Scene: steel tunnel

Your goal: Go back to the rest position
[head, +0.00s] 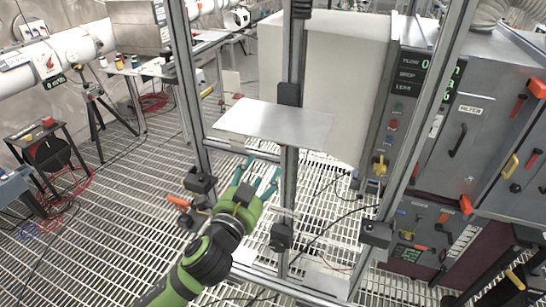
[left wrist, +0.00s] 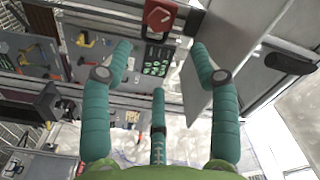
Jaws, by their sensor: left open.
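My left gripper (head: 259,177) reaches in from the bottom of the head view on a green and black arm. Its teal fingers are spread, with nothing visible between them. It is just below a flat grey metal plate (head: 275,123) and close to the upright bars of a metal frame (head: 292,65). In the left wrist view the left gripper (left wrist: 160,60) shows teal fingers standing apart and empty. A red and grey fitting (left wrist: 159,17) lies beyond the fingertips. My right gripper is not in view.
An orange-handled fitting (head: 178,201) is left of my gripper. A white cabinet (head: 325,75) stands behind the frame, and a grey control cabinet (head: 440,110) is at right. A tripod (head: 97,115) stands at left. Grated floor (head: 120,210) is open at lower left.

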